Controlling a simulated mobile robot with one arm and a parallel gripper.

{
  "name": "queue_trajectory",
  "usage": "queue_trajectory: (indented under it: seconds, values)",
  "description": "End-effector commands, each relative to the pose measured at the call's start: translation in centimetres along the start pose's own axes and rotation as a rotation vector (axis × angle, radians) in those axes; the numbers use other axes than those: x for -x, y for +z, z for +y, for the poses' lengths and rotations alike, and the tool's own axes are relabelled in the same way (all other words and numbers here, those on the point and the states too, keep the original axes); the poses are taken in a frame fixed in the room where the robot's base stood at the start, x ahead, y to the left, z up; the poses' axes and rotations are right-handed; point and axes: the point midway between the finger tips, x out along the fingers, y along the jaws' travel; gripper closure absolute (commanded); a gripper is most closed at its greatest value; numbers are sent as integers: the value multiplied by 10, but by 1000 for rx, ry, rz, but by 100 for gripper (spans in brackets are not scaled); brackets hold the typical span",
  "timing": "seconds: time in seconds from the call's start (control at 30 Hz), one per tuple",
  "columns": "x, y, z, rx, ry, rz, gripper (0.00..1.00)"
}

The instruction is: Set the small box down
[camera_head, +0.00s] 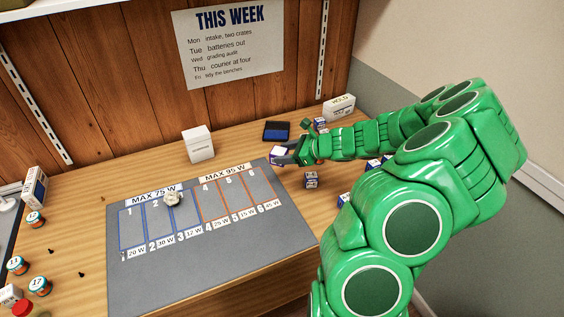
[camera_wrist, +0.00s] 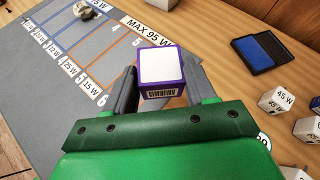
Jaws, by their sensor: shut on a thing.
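The small box (camera_wrist: 160,68) is purple with a white top and a barcode label on its side. In the wrist view it sits between the two grey fingers of my gripper (camera_wrist: 158,88), which is shut on it. In the head view the small box (camera_head: 280,156) shows at the tip of my gripper (camera_head: 285,156), near the right rear corner of the grey mat (camera_head: 190,270). The mat has numbered slots under MAX 75 W and MAX 95 W labels. I cannot tell whether the box touches the surface below.
A crumpled pale object (camera_head: 172,198) lies on the mat near slot 3. A blue ink pad (camera_head: 276,131) lies open behind my gripper. A white box (camera_head: 198,144) stands at the mat's back edge. Several small labelled cubes (camera_head: 311,180) lie to the right. Slots 4 to 6 look clear.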

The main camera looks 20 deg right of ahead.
Motion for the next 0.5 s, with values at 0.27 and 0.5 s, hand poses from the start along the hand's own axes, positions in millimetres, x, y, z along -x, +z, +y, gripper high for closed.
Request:
queue_trajectory:
  seconds: [0.27, 0.5]
  values:
    - [-28, -18, -24, -2, 2, 1, 92]
    - [-50, -37, -37, -2, 3, 0, 92]
